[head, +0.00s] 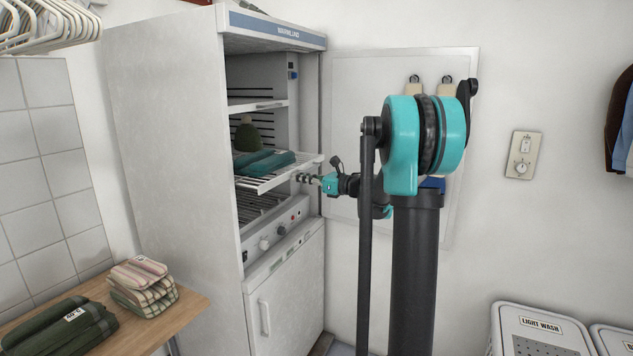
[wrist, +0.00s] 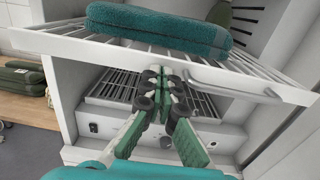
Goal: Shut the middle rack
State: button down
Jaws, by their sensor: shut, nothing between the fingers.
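The middle rack (head: 268,183) is a white wire shelf pulled out of the tall drying cabinet (head: 170,130). Folded teal towels (head: 264,161) lie on it, and a dark green knit hat (head: 248,135) sits further back. In the wrist view the rack's white front bar (wrist: 90,47) runs across the picture, with a curved grey handle (wrist: 232,83) on it. My gripper (head: 302,178) is shut and empty at the front of this rack. In the wrist view its fingertips (wrist: 165,72) overlap the front bar, left of the handle; I cannot tell whether they touch it.
An upper rack (head: 258,105) is inside the cabinet, and a lower rack (wrist: 110,88) lies below my gripper. A control panel (head: 277,237) and closed lower door (head: 290,295) are beneath. A wooden counter (head: 185,308) with folded cloths stands left. Laundry bins (head: 540,325) stand right.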

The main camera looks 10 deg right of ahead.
jog(key=x, duration=1.6)
jog(key=shift+w+a, duration=0.15)
